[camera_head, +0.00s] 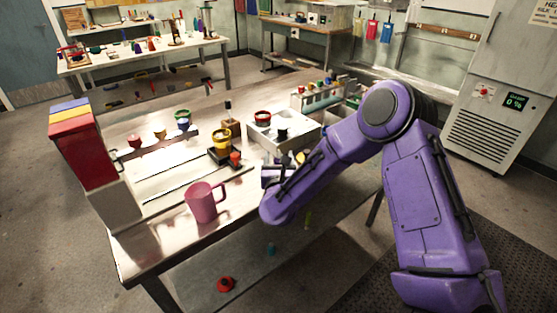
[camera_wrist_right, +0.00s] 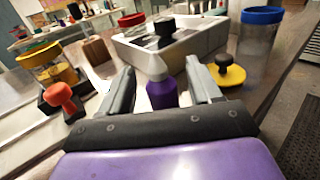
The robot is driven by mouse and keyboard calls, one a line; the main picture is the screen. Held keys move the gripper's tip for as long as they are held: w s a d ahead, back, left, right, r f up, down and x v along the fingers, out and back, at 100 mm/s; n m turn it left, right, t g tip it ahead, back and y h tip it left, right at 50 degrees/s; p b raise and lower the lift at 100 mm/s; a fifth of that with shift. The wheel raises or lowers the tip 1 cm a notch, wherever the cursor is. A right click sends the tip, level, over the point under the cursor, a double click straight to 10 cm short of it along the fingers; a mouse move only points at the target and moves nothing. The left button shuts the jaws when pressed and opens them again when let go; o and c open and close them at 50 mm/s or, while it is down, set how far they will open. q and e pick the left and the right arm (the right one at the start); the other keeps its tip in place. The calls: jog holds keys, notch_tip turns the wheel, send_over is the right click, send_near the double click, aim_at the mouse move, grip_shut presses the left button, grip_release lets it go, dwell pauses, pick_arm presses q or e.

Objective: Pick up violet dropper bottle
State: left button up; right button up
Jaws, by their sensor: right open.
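The violet dropper bottle (camera_wrist_right: 162,93) stands upright on the table in the right wrist view, with a pale grey tapered top. My right gripper (camera_wrist_right: 165,84) is open, with one finger on each side of the bottle; I cannot tell if either touches it. In the head view the right gripper (camera_head: 274,174) is at the table's right front edge, below the white tray, and my purple arm hides the bottle there. My left gripper is not in view.
Behind the bottle is a white tray (camera_wrist_right: 190,42) with a black-knobbed item. A yellow disc with a black knob (camera_wrist_right: 228,71) and a blue-rimmed jar (camera_wrist_right: 257,32) stand right. A red stamp-like knob (camera_wrist_right: 62,97) is left. A pink mug (camera_head: 203,202) stands left of the gripper.

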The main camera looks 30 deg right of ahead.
jog(key=shift+x, duration=1.05)
jog(key=c, duration=1)
jog(key=shift+r, duration=0.1)
jog(key=shift+c, duration=0.2)
